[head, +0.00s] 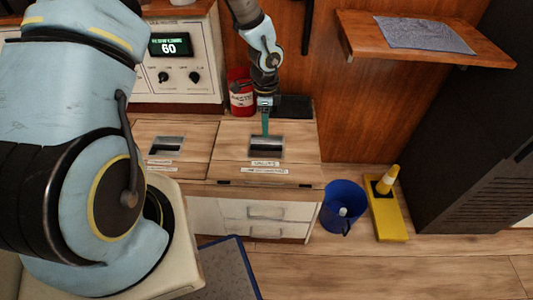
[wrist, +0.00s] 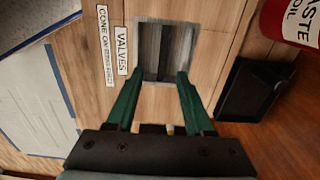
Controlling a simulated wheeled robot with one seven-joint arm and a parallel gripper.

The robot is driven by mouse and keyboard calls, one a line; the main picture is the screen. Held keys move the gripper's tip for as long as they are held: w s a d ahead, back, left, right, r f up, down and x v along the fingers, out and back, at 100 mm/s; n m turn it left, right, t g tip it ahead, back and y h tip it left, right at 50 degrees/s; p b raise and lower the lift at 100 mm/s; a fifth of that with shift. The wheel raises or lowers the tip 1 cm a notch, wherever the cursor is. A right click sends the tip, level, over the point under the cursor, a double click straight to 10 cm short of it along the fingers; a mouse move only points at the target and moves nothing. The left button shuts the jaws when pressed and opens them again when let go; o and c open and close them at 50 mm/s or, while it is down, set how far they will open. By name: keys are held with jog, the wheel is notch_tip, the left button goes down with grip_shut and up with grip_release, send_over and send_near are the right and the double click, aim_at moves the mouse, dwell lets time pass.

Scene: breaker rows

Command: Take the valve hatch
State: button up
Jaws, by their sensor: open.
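The valve hatch (head: 300,150) is a wooden lid on the low cabinet, closed flat, with a "VALVES" label in front of its grey recessed handle (head: 267,147). In the wrist view the label (wrist: 121,50) is left of the recess (wrist: 165,52). My gripper (head: 265,132) points down over the hatch at the back edge of the recess. In the wrist view my green fingers (wrist: 160,74) are apart and empty, with their tips at the near end of the recess. I cannot tell whether they touch it.
A second lid with a recessed handle (head: 166,147) lies to the left. A red can (head: 241,95) and a black tray (head: 293,107) are behind the hatch. A blue bucket (head: 342,208) and a yellow base with a cone (head: 387,209) stand on the floor to the right.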

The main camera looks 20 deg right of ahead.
send_over(266, 145)
jog(key=f, duration=0.5)
jog(key=shift+s+f, duration=0.3)
jog(key=shift+s, duration=0.1)
jog(key=shift+w+f, duration=0.15)
jog(key=shift+f, duration=1.2)
jog(key=shift+w+f, duration=0.15)
jog(key=shift+f, duration=1.15)
jog(key=shift+c, duration=0.3)
grip_shut()
jog(key=shift+d+r, duration=0.1)
jog(key=shift+r, duration=0.05)
